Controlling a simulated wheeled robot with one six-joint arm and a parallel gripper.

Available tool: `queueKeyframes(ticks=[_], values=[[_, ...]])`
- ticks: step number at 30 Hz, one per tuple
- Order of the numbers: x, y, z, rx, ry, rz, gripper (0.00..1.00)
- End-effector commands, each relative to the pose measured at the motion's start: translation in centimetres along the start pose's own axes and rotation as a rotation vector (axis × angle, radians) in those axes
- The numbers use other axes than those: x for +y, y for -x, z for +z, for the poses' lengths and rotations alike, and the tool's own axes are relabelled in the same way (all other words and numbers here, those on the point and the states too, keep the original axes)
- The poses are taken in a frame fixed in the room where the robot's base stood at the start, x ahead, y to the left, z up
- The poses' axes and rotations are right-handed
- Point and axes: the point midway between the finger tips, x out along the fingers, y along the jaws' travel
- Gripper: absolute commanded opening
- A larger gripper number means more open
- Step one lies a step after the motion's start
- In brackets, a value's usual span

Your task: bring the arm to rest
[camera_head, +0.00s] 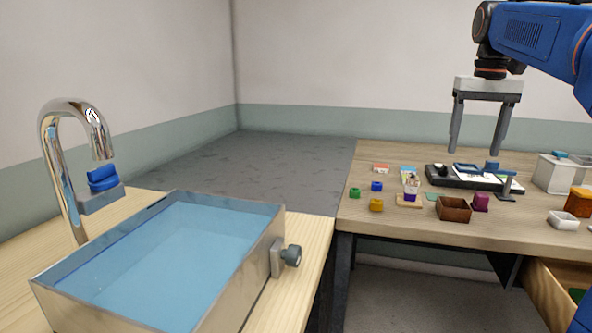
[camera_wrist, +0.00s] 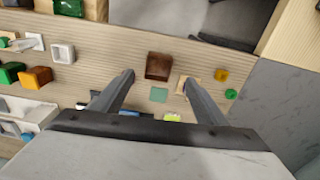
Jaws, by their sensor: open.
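My gripper (camera_head: 478,142) hangs from my blue arm at the upper right of the head view, pointing down. Its two grey fingers are apart with nothing between them. It is in the air above the back part of the wooden table (camera_head: 400,232). In the wrist view, my gripper (camera_wrist: 157,78) shows two spread fingers over the tabletop. A brown box (camera_wrist: 159,66) and a green square (camera_wrist: 159,95) appear between the fingers there, on the table below. The brown box (camera_head: 454,209) also shows in the head view near the table's front.
A sink basin (camera_head: 262,262) with blue water and a tap (camera_head: 75,120) stands at the left. Several small coloured blocks, a black tray (camera_head: 436,182), a purple block (camera_head: 481,202) and a white box (camera_head: 552,174) are on the table. An open drawer (camera_head: 545,290) is below right.

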Motion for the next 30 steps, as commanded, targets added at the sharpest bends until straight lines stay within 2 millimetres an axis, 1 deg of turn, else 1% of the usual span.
queueKeyframes(ticks=[1, 5, 8, 14, 23, 30], values=[[-0.4, -0.3, 0.9, 0.009, 0.008, 0.0, 0.67], [-1.4, -1.8, 3.5, 0.04, 0.028, -0.002, 0.67], [-2.4, -3.5, 6.0, 0.069, 0.049, -0.004, 0.67], [-3.9, -7.6, 11.3, 0.13, 0.09, -0.01, 0.67], [-5.3, -15.2, 19.4, 0.22, 0.151, -0.024, 0.67], [-5.8, -22.4, 25.6, 0.29, 0.198, -0.04, 0.67]])
